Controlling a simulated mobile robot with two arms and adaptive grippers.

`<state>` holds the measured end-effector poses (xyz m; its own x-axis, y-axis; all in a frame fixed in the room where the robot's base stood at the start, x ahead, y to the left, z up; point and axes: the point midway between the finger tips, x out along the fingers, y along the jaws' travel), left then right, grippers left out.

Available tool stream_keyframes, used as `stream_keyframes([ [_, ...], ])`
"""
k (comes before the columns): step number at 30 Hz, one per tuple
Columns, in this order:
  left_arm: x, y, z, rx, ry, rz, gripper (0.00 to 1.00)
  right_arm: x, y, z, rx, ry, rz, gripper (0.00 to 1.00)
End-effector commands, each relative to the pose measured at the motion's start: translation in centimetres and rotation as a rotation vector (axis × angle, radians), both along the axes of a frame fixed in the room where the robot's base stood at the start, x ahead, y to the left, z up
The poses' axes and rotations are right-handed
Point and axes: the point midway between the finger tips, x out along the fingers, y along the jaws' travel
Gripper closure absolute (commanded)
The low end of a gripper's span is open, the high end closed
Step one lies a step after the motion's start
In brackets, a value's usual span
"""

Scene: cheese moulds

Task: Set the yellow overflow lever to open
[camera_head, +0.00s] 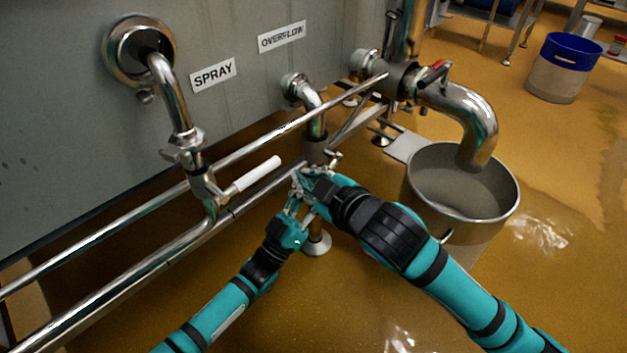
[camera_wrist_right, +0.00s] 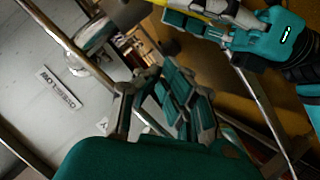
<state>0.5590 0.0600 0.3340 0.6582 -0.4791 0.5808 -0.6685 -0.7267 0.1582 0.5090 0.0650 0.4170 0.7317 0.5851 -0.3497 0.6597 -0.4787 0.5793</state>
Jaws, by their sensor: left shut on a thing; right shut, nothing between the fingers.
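The overflow pipe (camera_head: 314,112) comes out of the wall under the OVERFLOW sign (camera_head: 282,37) and runs down to a valve. In the right wrist view a strip of the yellow lever (camera_wrist_right: 190,7) shows at the top edge. The lever is hidden behind my grippers in the head view. My left gripper (camera_head: 299,190) is at the valve, shut on what appears to be the yellow lever. It also shows in the right wrist view (camera_wrist_right: 215,25). My right gripper (camera_head: 306,178) is shut and empty, close beside the left one. Its fingers show in its wrist view (camera_wrist_right: 165,95).
Two long steel rails (camera_head: 110,232) run in front of the wall. The spray pipe (camera_head: 172,90) with a white lever (camera_head: 257,174) is to the left. A large pipe with a red handle (camera_head: 433,74) ends over a steel pot (camera_head: 440,222) at right. A blue-rimmed bucket (camera_head: 560,70) stands farther back.

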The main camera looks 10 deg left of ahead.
Motion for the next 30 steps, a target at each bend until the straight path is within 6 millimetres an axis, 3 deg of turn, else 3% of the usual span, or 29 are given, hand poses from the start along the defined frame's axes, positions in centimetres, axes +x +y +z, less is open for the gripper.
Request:
stream_keyframes([
  [4,0.1,0.2,-0.1,0.0,0.001,0.004,1.0,2.3,1.9,-1.1,-0.001,0.0,-0.001,1.0],
  [12,0.1,0.3,-0.1,0.0,0.001,0.004,1.0,3.3,-0.2,-3.8,0.0,-0.001,-0.001,1.0],
  [25,0.1,0.3,-0.1,0.0,0.002,0.005,1.0,3.4,-0.4,-4.2,0.0,-0.003,0.0,1.0],
  [30,0.1,0.3,0.0,0.0,0.002,0.005,1.0,3.7,-0.9,-5.3,-0.036,-0.049,-0.001,1.0],
])
